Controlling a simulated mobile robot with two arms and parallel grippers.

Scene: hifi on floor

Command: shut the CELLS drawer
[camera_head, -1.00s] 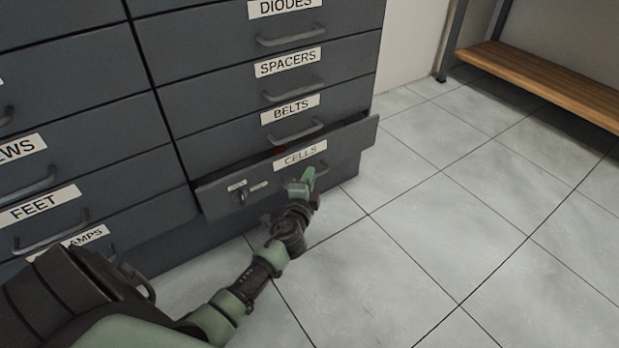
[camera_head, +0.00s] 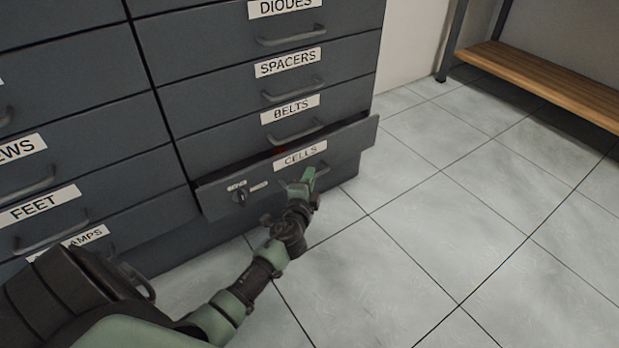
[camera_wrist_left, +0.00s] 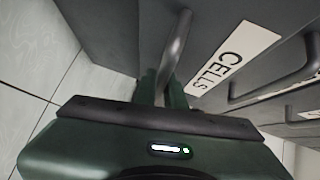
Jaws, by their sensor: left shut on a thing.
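The CELLS drawer (camera_head: 345,144) is the bottom drawer of the right column in the grey cabinet. It stands out a little from the cabinet, with a narrow dark gap along its top edge. Its white CELLS label also shows in the left wrist view (camera_wrist_left: 236,57). My left gripper (camera_head: 304,183) is at the drawer's front, just below the label. In the left wrist view its fingers (camera_wrist_left: 162,92) are shut around the drawer's bar handle (camera_wrist_left: 178,48). The fingers hide part of the handle in the head view. My right gripper is not in view.
The BELTS drawer (camera_head: 340,113) above is flush. A wooden-shelved rack (camera_head: 545,80) stands at the back right. The tiled floor (camera_head: 430,240) in front and to the right is clear.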

